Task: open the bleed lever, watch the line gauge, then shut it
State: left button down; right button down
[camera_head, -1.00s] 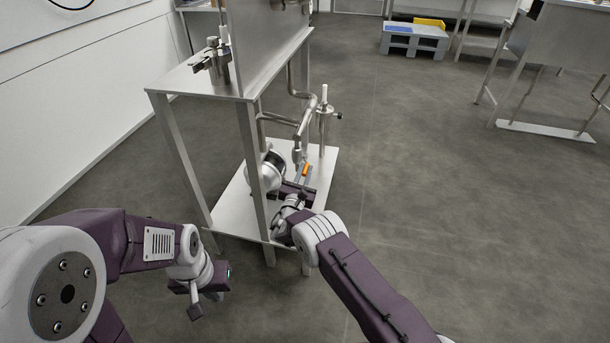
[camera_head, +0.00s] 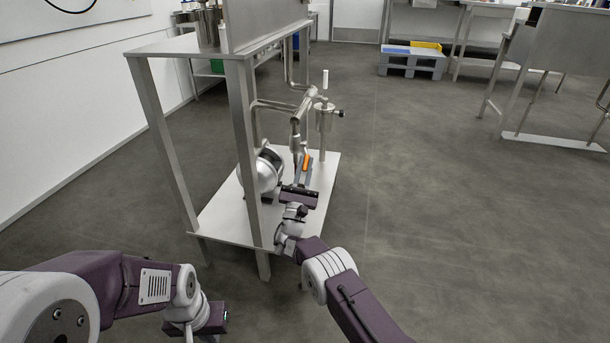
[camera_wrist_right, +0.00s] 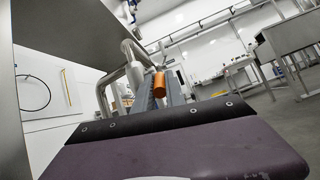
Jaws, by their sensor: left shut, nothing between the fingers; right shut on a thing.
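The bleed lever shows as an orange grip (camera_head: 307,161) low on the pipework, above the stand's lower shelf. My right gripper (camera_head: 304,168) is shut on this lever. In the right wrist view the orange piece (camera_wrist_right: 158,85) sits between the grey fingers, with part of it hidden by them. A round silver body with a dark face (camera_head: 267,170) sits left of the lever; I cannot tell whether it is the line gauge, and no reading shows. My left gripper (camera_head: 193,331) hangs low at the bottom left, shut and empty, its tips near the picture edge.
The steel stand (camera_head: 182,47) has a front leg between my arms and the pipework. Its lower shelf (camera_head: 225,222) lies under the right gripper. A vertical pipe with a valve (camera_head: 324,115) rises behind the lever. The floor to the right is clear; a grey pallet (camera_head: 411,62) stands far back.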

jog(key=shift+f, duration=0.1)
jog(key=c, duration=1.4)
grip_release()
